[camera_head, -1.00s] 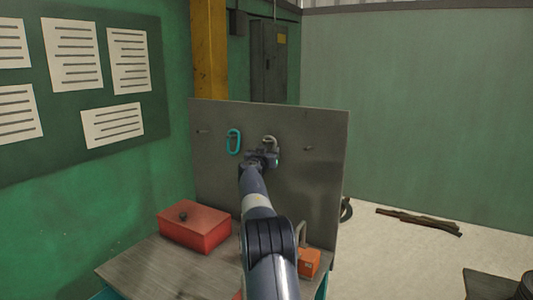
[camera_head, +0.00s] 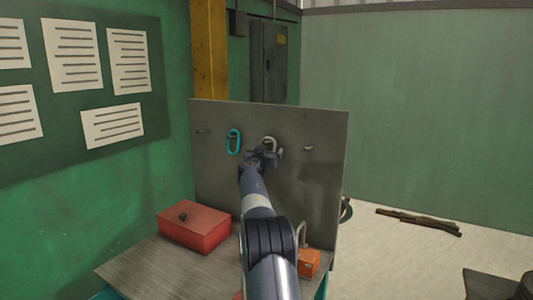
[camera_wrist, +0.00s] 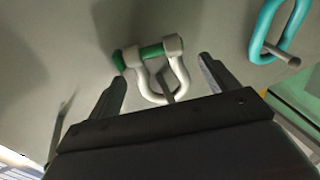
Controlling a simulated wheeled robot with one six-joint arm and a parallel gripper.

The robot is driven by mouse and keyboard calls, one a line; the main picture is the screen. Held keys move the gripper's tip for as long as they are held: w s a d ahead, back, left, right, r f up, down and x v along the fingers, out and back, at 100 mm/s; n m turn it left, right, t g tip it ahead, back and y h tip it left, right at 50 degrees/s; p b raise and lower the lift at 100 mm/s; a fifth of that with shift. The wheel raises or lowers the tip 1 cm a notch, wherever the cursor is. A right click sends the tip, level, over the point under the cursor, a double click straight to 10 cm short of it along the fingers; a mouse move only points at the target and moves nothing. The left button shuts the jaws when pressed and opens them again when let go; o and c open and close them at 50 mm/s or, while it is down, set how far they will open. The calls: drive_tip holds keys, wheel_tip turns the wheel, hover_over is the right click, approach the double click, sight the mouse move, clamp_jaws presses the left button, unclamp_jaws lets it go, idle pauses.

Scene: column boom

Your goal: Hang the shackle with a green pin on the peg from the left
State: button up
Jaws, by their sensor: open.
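The pale grey shackle (camera_wrist: 179,75) with a green pin (camera_wrist: 152,51) hangs by its bow on a peg of the upright grey board. The wrist view is turned about upside down, so the pin shows above the bow. In the head view the shackle (camera_head: 270,141) shows just above my gripper (camera_head: 266,153), which hides its lower part. My gripper (camera_wrist: 162,70) is open, with one finger on either side of the shackle. I cannot tell whether they touch it. A bare peg (camera_head: 203,131) is at the board's far left, another peg (camera_head: 308,148) at its right.
A teal link (camera_head: 234,141) hangs on a peg just left of the shackle, and also shows in the wrist view (camera_wrist: 265,28). A red box (camera_head: 195,228) and an orange padlock (camera_head: 309,263) stand on the bench (camera_head: 150,268) below the board.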

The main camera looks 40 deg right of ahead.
drive_tip(key=shift+a, duration=0.1)
drive_tip(key=b+v, duration=0.9)
drive_tip(key=v, duration=0.1)
drive_tip(key=shift+s+a, duration=0.2)
drive_tip(key=shift+a, duration=0.15)
drive_tip(key=shift+d, duration=0.1)
drive_tip(key=shift+p+x, duration=4.65)
drive_tip(key=shift+x, duration=0.75)
drive_tip(key=shift+r, duration=0.1)
